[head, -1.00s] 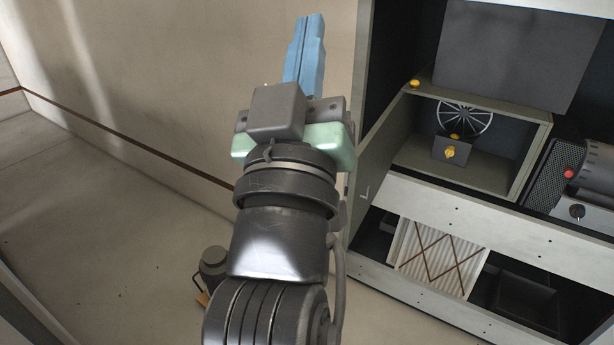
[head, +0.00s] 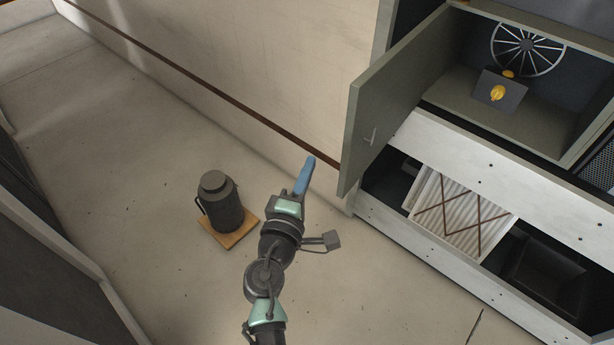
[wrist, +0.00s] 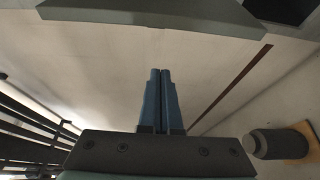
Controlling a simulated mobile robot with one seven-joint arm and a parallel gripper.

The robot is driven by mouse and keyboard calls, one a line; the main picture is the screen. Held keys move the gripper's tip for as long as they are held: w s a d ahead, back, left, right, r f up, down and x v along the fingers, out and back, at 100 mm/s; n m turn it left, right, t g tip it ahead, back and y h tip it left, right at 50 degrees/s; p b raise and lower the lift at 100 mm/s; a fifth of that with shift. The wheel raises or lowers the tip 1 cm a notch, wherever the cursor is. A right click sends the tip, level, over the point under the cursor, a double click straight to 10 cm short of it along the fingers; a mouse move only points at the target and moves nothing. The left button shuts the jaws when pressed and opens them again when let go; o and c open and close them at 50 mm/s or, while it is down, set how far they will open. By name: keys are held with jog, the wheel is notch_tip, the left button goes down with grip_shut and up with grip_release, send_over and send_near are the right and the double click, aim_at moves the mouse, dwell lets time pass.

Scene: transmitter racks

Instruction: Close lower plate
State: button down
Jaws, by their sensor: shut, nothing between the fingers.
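A grey-green hinged plate (head: 385,110) with a small handle (head: 371,136) stands swung open at the left of a rack compartment (head: 515,110). I take it for the lower plate. My gripper (head: 308,170) is left of the plate's lower free corner in the head view, apart from it in the picture; the depth gap is unclear. Its blue fingers are together and empty. In the wrist view the fingers (wrist: 160,90) point up the picture, with a grey-green panel edge (wrist: 150,20), probably this plate, beyond them.
A dark flask (head: 222,203) stands on a wooden board (head: 238,235) on the floor, left of my gripper. The compartment holds a spoked wheel (head: 527,50) and a box with a yellow knob (head: 497,93). A pleated filter (head: 455,208) sits in the bay below.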

jog(key=w+d+p, duration=0.1)
jog(key=w+d, duration=0.2)
jog(key=d, duration=0.2)
jog(key=shift+w, duration=0.4)
